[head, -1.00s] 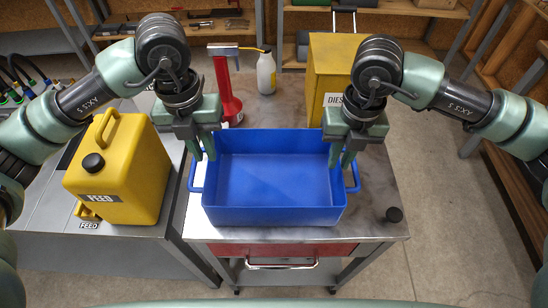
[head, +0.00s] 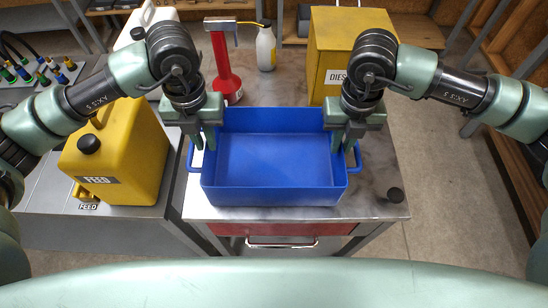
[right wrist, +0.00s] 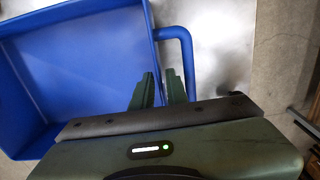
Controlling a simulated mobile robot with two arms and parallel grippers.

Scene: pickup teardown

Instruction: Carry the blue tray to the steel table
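The blue tray (head: 275,192) sits level on a metal-topped cart (head: 375,205), with a loop handle at each side. It looks empty. My left gripper (head: 203,143) is at the tray's left wall, its fingers apart, one on the outer side near the handle. My right gripper (head: 344,145) is at the right wall. In the right wrist view the tray (right wrist: 75,65) shows at left, and the fingers of my right gripper (right wrist: 161,85) stand apart over its side wall, beside the handle. Whether any finger touches the tray is unclear.
A yellow feed can (head: 120,155) stands on a grey surface at left, close to my left arm. Behind the tray are a red jack-like tool (head: 224,65), a white bottle (head: 265,48) and a yellow diesel box (head: 335,45).

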